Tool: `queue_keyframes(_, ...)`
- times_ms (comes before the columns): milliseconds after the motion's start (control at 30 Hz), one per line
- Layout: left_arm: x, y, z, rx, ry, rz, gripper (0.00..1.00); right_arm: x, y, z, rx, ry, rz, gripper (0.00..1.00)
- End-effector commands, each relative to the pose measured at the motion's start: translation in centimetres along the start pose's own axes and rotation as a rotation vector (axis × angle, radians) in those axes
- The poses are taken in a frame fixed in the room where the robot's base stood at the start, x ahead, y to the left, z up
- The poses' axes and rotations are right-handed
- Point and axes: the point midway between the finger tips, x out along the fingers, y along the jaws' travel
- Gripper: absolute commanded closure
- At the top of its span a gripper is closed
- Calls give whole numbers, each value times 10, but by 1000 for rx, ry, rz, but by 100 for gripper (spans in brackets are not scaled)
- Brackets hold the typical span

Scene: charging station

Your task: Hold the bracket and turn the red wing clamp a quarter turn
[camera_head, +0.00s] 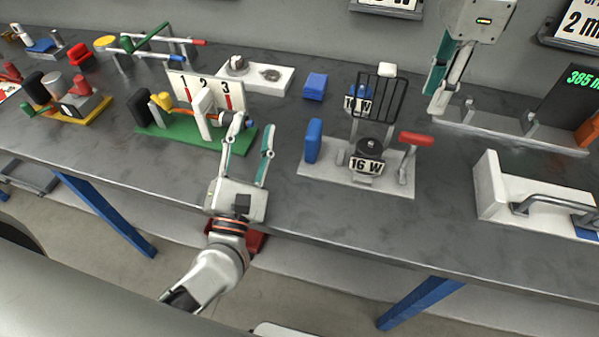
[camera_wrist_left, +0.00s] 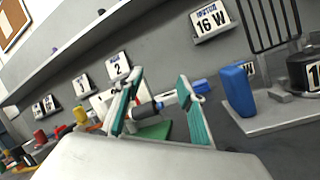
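The red wing clamp (camera_head: 416,138) sits on a post at the right end of a light grey base plate (camera_head: 335,180). The plate carries an upright blue block (camera_head: 313,141) at its left, a black wire frame (camera_head: 377,101) and a dark round part with a "16 W" label (camera_head: 366,165). Which of these is the bracket is unclear. My left gripper (camera_head: 251,134) is open and empty, left of the plate. In the left wrist view its fingers (camera_wrist_left: 161,88) are spread and the blue block (camera_wrist_left: 238,91) stands to their right. My right gripper (camera_head: 435,102) hangs behind and right of the clamp, apart from it.
A green-based station (camera_head: 150,132) with a 1-2-3 panel stands just beyond my left gripper. A loose blue block (camera_head: 315,86) lies behind the plate. A white station with a metal handle (camera_head: 490,190) is at right. Bare table (camera_head: 300,220) lies in front of the plate.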

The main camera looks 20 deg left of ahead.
Motion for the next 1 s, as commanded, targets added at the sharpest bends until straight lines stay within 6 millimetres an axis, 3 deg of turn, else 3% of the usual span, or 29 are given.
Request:
queue_keyframes(100, -31, -46, 8, -285, 118, -84, 61, 0, 0, 0, 0, 0, 0, 72)
queue_keyframes(200, -51, -75, 17, -458, 196, -134, 61, 0, 0, 0, 0, 0, 0, 72)
queue_keyframes(300, -65, -94, 24, -573, 252, -167, 61, 0, 0, 0, 0, 0, 0, 72)
queue_keyframes(467, -74, -108, 30, -651, 292, -192, 61, 0, 0, 0, 0, 0, 0, 72)
queue_keyframes(667, -56, -114, 26, -656, 293, -191, 61, 0, 0, 0, 0, 0, 0, 72)
queue_keyframes(1000, 1, -129, 14, -653, 292, -191, 61, 0, 0, 0, 0, 0, 0, 72)
